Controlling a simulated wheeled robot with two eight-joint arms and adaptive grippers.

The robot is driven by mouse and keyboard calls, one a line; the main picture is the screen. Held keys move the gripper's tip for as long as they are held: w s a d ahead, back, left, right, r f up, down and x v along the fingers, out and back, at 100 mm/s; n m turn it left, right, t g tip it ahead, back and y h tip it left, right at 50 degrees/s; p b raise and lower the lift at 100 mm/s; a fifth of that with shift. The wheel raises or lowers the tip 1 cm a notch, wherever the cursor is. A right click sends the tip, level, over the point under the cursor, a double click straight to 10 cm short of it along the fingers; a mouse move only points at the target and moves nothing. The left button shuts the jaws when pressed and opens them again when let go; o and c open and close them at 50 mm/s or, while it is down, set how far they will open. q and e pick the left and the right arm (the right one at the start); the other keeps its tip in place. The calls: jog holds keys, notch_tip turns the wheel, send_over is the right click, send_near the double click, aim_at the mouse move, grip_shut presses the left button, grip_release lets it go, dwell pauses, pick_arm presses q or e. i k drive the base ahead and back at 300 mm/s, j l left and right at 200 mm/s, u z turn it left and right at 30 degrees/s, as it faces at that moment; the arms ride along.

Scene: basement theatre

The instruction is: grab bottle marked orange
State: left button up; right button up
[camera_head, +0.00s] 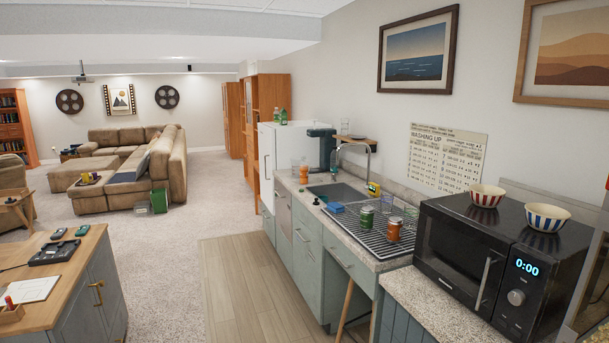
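A small orange container (304,174) stands upright on the counter, left of the sink. A second orange container (394,230) stands on the drying rack, beside a green container (366,217). Two small green bottles (284,116) stand on top of the white fridge. All are too small for me to read any marking, so I cannot tell which one is marked orange. Neither of my grippers shows in the head view.
The counter (398,287) holds a sink (337,192), a dark drying rack (372,236), a blue item (334,208) and a black microwave (470,255) topped by two striped bowls. A wooden-topped cabinet (62,285) stands at left. The floor (232,285) between them is clear.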

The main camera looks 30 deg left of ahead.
aim_at(303, 164)
jog(key=i+j+u, duration=0.35)
jog(key=j, duration=0.15)
jog(key=i+j+u, duration=0.8)
jog(key=i+u, duration=0.2)
jog(key=i, duration=0.25)
jog(key=i+u, duration=0.3)
jog(key=i, duration=0.2)
jog(key=i+j+z, duration=0.2)
jog(key=i, duration=0.25)
jog(key=i+z, duration=0.25)
jog(key=i, duration=0.25)
jog(key=i+j+z, duration=0.4)
jog(key=z, duration=0.25)
jog(key=i+j+z, duration=0.6)
jog(key=j+z, duration=0.3)
jog(key=i+j+z, duration=0.15)
jog(key=j+z, duration=0.3)
jog(key=i+j+z, duration=0.1)
jog(key=j+z, duration=0.6)
jog(key=j, duration=0.2)
jog(key=k+j+z, duration=0.2)
jog(key=j, duration=0.3)
jog(key=i, duration=0.1)
